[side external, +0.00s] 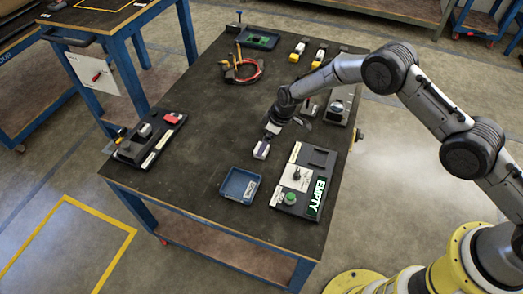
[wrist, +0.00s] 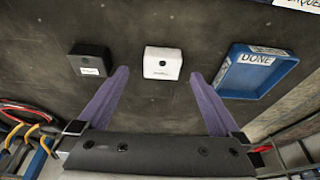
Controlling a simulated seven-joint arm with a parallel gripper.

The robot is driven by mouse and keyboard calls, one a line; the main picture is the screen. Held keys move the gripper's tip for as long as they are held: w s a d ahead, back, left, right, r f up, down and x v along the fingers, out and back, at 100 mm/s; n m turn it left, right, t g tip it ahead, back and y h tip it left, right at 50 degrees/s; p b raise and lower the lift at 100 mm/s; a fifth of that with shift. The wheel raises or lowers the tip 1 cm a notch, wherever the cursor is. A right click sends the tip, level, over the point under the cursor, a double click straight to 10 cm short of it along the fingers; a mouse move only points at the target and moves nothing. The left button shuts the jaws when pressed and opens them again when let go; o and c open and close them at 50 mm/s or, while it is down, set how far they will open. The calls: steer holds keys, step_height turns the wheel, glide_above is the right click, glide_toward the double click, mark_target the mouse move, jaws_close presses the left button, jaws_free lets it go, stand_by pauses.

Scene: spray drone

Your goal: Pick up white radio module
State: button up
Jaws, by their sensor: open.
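The white radio module (wrist: 162,63) is a small white box with a dark round spot on top. In the wrist view it lies on the dark table top between and slightly beyond the tips of my two purple fingers, with a gap on each side. My gripper (wrist: 159,74) is open and empty. In the side view the white module (side external: 261,150) is just below my gripper (side external: 268,137), near the middle of the table. The exact height of the fingertips above the table is hard to tell.
A black module (wrist: 90,61) lies left of the white one in the wrist view. A blue tray (wrist: 225,83) labelled DONE is to the right. A panel (side external: 287,208) with an EMPTY display stands nearby. Red and yellow cables (side external: 242,70) lie toward the back.

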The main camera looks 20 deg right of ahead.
steer(key=shift+x, duration=1.9)
steer(key=shift+s+a, duration=0.1)
steer(key=c, duration=1.5)
steer(key=shift+r, duration=0.1)
